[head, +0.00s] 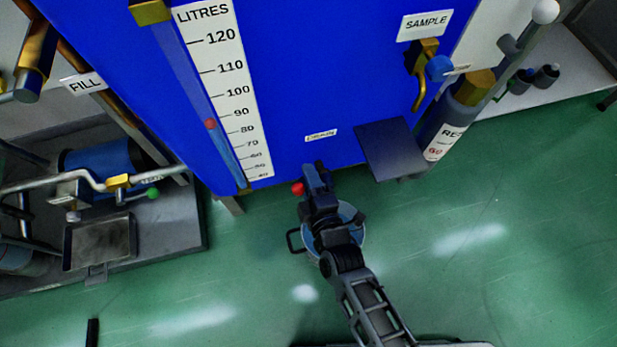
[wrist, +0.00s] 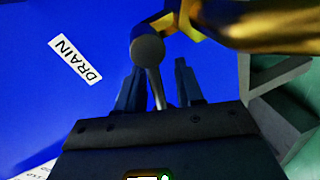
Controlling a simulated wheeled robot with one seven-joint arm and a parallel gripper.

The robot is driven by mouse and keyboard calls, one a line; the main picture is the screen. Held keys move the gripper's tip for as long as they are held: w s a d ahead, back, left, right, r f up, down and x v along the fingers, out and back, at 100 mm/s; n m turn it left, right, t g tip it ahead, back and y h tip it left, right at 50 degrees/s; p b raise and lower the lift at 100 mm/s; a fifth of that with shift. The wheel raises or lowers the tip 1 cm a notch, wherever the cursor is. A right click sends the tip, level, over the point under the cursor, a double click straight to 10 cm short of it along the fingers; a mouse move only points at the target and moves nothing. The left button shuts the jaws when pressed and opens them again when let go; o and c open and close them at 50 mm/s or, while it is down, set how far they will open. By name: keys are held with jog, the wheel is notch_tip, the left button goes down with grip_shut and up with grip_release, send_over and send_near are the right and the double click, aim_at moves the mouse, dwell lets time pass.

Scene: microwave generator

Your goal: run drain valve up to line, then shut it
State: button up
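The blue tank (head: 290,70) carries a white DRAIN label (head: 321,134), also in the wrist view (wrist: 76,60). A LITRES scale (head: 225,80) runs beside a sight tube (head: 187,75), with a red marker (head: 210,124) between 80 and 90. My gripper (head: 315,170) is low at the tank front, below the label. In the wrist view, a grey round-ended lever (wrist: 148,48) lies between my fingers (wrist: 158,88), with gaps showing on both sides. A brass pipe (wrist: 270,25) is close by at upper right. A red knob (head: 297,188) shows left of my gripper; the drain valve body is mostly hidden.
A pale blue bucket (head: 350,218) stands on the green floor beneath my gripper. A dark shelf (head: 390,148) juts out at right, under the SAMPLE tap (head: 420,80). A FILL pipe and a bench (head: 165,230) are at left. The floor in front is mostly clear.

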jog(key=p+v, duration=0.2)
jog(key=v, duration=0.5)
jog(key=shift+s, duration=0.4)
jog(key=shift+d, duration=0.1)
